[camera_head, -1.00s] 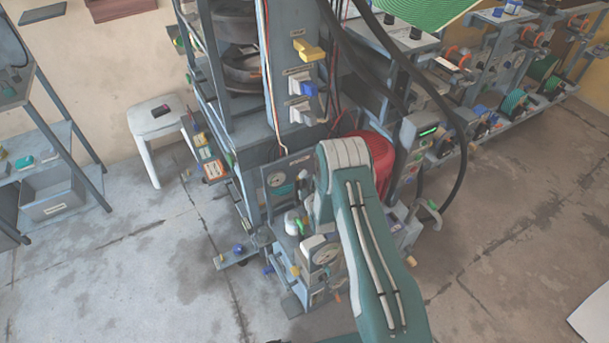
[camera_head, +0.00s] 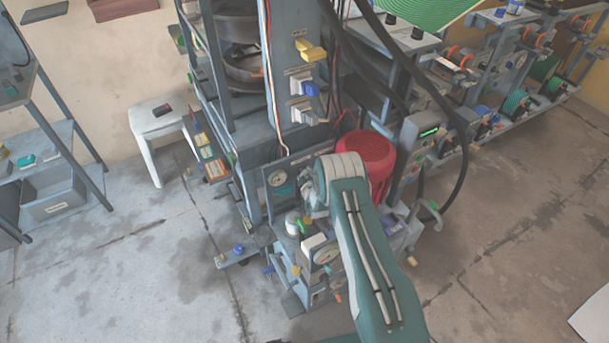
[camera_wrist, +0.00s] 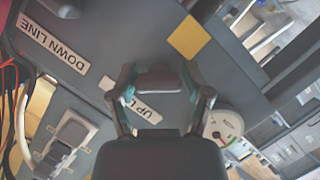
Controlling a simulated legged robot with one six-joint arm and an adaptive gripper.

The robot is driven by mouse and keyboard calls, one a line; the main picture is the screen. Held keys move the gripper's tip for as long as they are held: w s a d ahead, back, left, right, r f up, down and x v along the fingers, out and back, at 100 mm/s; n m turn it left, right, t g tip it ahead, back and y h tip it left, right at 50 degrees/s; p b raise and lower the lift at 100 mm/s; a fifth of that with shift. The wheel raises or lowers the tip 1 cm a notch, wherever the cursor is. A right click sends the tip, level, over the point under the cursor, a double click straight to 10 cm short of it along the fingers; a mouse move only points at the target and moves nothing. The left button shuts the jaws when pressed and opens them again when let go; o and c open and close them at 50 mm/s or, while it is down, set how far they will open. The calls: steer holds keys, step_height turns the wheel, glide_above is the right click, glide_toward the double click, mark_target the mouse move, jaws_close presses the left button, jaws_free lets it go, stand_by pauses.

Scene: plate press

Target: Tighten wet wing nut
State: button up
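I cannot make out a wing nut marked as wet in either view. In the wrist view, my gripper (camera_wrist: 158,72) has its two fingers spread apart. A dark rounded piece (camera_wrist: 157,79) lies between the fingertips. I cannot tell whether it is a nut, a handle or part of my gripper, or whether the fingers touch it. Behind it is a grey panel (camera_wrist: 85,95) with a "DOWN LINE" label (camera_wrist: 53,44) and a partly covered "UP L..." label (camera_wrist: 133,100). In the head view, my arm hides most of the gripper beside the press.
A white gauge (camera_wrist: 222,126) is right of my gripper in the wrist view. In the head view, a red motor housing (camera_head: 367,158) stands close beside my arm. Black hoses (camera_head: 428,90) hang at the right. A white stool (camera_head: 158,125) stands left, with open floor in front.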

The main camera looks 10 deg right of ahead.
steer(key=c, duration=0.4)
steer(key=shift+o, duration=0.2)
steer(key=m+g+y, duration=0.1)
steer(key=m, duration=0.1)
steer(key=shift+m+y, duration=0.3)
steer(key=shift+m, duration=0.1)
steer(key=m+g+y, duration=0.1)
steer(key=m+y, duration=0.1)
steer(key=m, duration=0.1)
stand_by(0.6)
steer(key=o, duration=1.2)
steer(key=shift+c, duration=0.2)
